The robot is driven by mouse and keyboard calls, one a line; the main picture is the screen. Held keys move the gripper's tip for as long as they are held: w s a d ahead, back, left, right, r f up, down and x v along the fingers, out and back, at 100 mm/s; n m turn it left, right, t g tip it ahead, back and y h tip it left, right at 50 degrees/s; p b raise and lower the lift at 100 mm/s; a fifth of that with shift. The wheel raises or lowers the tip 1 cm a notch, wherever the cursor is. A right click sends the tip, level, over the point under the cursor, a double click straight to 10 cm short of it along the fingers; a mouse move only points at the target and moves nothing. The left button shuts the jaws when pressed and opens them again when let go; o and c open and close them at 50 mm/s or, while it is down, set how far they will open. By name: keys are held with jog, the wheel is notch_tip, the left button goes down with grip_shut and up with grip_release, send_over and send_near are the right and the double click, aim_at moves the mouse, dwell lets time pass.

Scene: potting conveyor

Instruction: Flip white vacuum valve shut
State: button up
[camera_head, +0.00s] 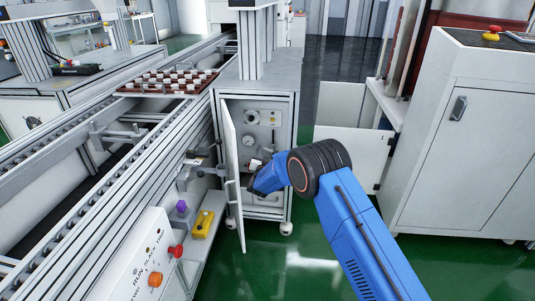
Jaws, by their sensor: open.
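My arm reaches from the lower right into the open cabinet (292,150). My gripper (254,187) is at its end, small and dark, in front of the cabinet's inner panel. It is open, with nothing visible in it. A small whitish part (256,163) shows just above my gripper and may be the white vacuum valve; its handle position cannot be told. My wrist hides part of the lower panel. A round gauge (248,141) and a round fitting (252,117) sit higher on the panel.
The cabinet door (229,165) stands open on the left, close to my gripper. The conveyor (120,170) runs along the left, with a tray (130,88) of white-topped items. A control box (140,265) is at lower left. Green floor (290,265) is clear below my arm.

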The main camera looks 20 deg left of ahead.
jog(key=c, duration=1.1)
jog(key=shift+o, duration=0.2)
jog(key=shift+a+f+n, duration=0.1)
jog(key=shift+f+n, duration=0.15)
jog(key=shift+n, duration=1.25)
jog(key=o, duration=1.1)
jog(key=shift+c, duration=0.2)
jog(key=v, duration=1.2)
